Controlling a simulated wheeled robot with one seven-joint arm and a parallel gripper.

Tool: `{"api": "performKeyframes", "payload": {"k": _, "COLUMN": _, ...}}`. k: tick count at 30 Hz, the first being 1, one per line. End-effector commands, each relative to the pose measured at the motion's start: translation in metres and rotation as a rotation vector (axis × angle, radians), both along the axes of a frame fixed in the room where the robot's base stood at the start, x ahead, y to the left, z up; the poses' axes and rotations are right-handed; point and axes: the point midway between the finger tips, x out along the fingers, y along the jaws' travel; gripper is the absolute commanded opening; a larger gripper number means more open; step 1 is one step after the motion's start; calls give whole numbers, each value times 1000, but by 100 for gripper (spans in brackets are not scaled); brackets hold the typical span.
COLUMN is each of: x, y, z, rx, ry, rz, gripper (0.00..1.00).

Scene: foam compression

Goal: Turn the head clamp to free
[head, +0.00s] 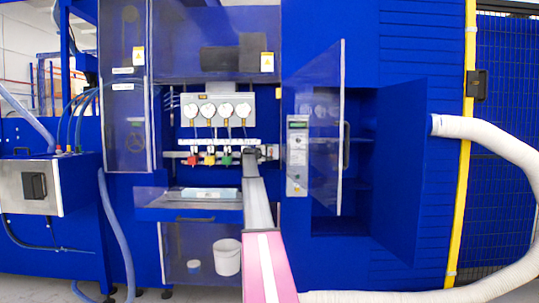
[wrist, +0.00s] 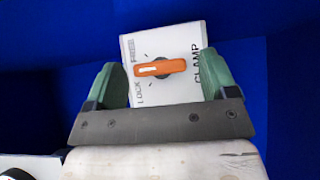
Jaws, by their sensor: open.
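The head clamp switch shows in the wrist view as a white plate (wrist: 175,92) marked CLAMP, with an orange handle (wrist: 160,67) across its middle. The words FREE and LOCK stand at the plate's left edge, FREE above LOCK. The handle lies nearly level in the picture, and its pale-marked left end points between these two words. My gripper (wrist: 161,65) is open, with one green finger on each side of the plate and the handle between them. No finger visibly touches the handle. In the head view my gripper (head: 252,157) is at the machine's bay, and I cannot make out the switch there.
Left of my gripper are red, yellow and green handles (head: 209,159) below a row of gauges (head: 216,110). A clear door (head: 325,130) stands open to the right. A blue drawer (head: 188,213) is below left. A white hose (head: 490,130) hangs far right.

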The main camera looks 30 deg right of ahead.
Motion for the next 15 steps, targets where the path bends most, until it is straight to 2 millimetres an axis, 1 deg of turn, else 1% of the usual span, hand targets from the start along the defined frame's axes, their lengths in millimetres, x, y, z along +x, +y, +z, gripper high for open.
{"api": "performKeyframes", "payload": {"k": 7, "x": 0, "y": -1, "z": 0, "rx": 0, "ry": 0, "rz": 0, "gripper": 79}}
{"api": "performKeyframes", "payload": {"k": 8, "x": 0, "y": -1, "z": 0, "rx": 0, "ry": 0, "rz": 0, "gripper": 72}}
{"api": "performKeyframes", "payload": {"k": 9, "x": 0, "y": -1, "z": 0, "rx": 0, "ry": 0, "rz": 0, "gripper": 59}}
{"api": "performKeyframes", "payload": {"k": 12, "x": 0, "y": -1, "z": 0, "rx": 0, "ry": 0, "rz": 0, "gripper": 29}}
{"api": "performKeyframes", "payload": {"k": 15, "x": 0, "y": -1, "z": 0, "rx": 0, "ry": 0, "rz": 0, "gripper": 29}}
